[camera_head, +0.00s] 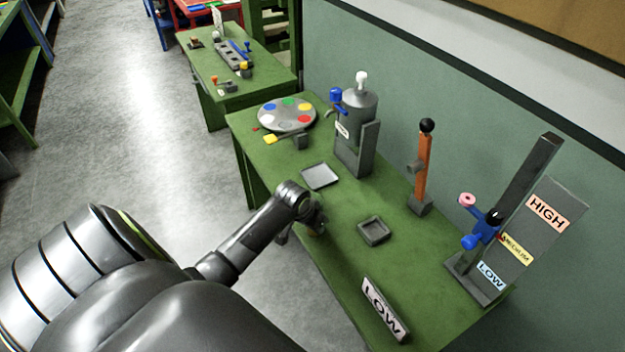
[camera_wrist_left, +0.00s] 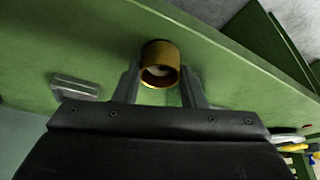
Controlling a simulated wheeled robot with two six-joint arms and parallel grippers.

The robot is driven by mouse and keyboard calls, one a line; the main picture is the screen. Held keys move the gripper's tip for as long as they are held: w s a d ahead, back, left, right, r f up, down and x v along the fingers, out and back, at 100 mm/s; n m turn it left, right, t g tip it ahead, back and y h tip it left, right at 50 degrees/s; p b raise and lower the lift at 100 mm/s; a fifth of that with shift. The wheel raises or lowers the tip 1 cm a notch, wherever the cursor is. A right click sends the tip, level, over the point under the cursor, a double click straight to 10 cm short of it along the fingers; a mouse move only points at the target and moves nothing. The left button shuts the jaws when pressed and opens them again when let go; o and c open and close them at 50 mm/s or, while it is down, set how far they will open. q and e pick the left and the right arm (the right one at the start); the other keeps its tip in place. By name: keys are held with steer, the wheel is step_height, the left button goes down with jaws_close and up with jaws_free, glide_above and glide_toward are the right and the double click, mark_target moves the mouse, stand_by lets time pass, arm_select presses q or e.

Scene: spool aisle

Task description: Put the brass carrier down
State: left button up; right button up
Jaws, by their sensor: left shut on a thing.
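The brass carrier (camera_wrist_left: 160,55) is a short golden ring or cup, seen between the two fingers of my left gripper (camera_wrist_left: 160,88) in the left wrist view. The gripper is shut on it. Green table top shows behind it; I cannot tell whether it touches the table. In the head view my left gripper (camera_head: 314,218) is at the left edge of the green table (camera_head: 345,262), and my wrist hides most of the carrier. My right gripper is not in view.
A flat grey tray (camera_head: 320,176) and a small square dish (camera_head: 373,231) lie on the table. Behind are an orange post (camera_head: 424,170), a lever stand (camera_head: 515,225), a grey tank (camera_head: 360,115) and a colour disc (camera_head: 287,114).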

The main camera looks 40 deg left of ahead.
arm_select(q)
steer(key=shift+f, duration=0.1)
steer(key=o, duration=1.1)
steer(key=shift+s+r, duration=0.15)
steer(key=shift+r, duration=0.5)
steer(key=v, duration=1.1)
